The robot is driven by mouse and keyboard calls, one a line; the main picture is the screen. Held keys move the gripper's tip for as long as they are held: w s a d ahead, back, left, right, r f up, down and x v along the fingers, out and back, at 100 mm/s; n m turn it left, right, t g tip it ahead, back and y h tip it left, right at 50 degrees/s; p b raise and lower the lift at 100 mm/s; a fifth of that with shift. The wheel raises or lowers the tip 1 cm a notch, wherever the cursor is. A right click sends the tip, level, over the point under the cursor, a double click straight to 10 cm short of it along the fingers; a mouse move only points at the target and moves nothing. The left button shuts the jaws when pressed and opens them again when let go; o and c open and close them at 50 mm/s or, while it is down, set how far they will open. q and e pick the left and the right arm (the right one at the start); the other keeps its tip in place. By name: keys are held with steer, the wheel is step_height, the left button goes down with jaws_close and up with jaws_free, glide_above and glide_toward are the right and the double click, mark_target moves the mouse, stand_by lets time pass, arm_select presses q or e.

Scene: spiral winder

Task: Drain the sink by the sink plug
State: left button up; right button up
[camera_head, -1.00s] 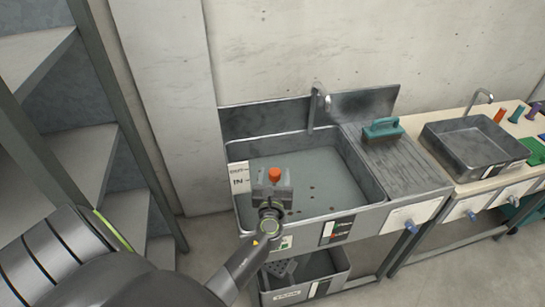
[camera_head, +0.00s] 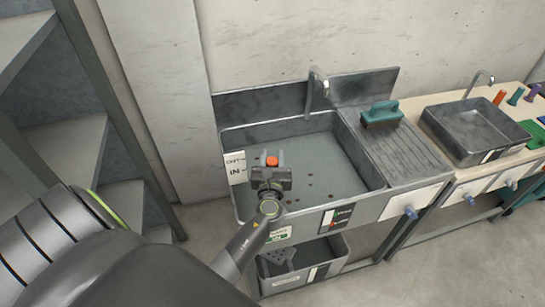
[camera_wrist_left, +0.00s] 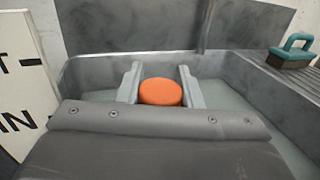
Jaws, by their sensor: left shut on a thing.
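The sink (camera_head: 352,150) is a grey metal basin against the wall, with a flat grey-green surface inside dotted with dark spots. The sink plug shows as an orange round knob (camera_head: 271,160) at the basin's front left; the wrist view also shows it (camera_wrist_left: 160,92). My left gripper (camera_head: 271,172) is at the front left of the basin, shut on the plug, with one pale finger on each side in the left wrist view (camera_wrist_left: 160,80). The plug's lower part is hidden. A white plate (camera_head: 236,172) marked OUT and IN stands left of the plug. My right gripper is out of view.
A faucet (camera_head: 314,85) rises behind the basin. A teal-handled brush (camera_head: 381,114) lies on the ribbed drainboard (camera_head: 395,150) at right. A crate (camera_head: 325,262) sits below. A second sink (camera_head: 470,130) is farther right; shelves (camera_head: 60,150) stand at left.

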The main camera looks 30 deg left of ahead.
arm_select(q)
jaws_close()
step_height(320, 180, up, 4)
steer(key=p, duration=0.3)
steer(key=shift+p, duration=0.3)
steer(key=o, duration=1)
jaws_free()
steer(key=shift+f, duration=0.1)
